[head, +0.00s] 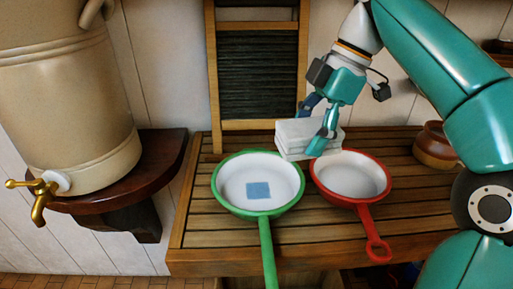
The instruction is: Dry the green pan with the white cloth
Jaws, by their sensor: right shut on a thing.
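The green pan (285,201) sits on the slatted wooden counter with its handle pointing toward me over the front edge. Its inside is white with a blue square patch (258,190) in the middle. The folded white cloth (294,134) is behind and between the green pan and a red pan. My right gripper (318,130) points down and is shut on the cloth. Whether the cloth touches the counter or the pan rims is hard to tell. My left gripper is not in view.
The red pan (350,176) stands close on the right of the green pan. A brown pot (434,146) is at the back right. A washboard (258,72) leans on the wall. A large beige urn (70,100) with a brass tap stands on a shelf at left. The counter's left side (196,215) is clear.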

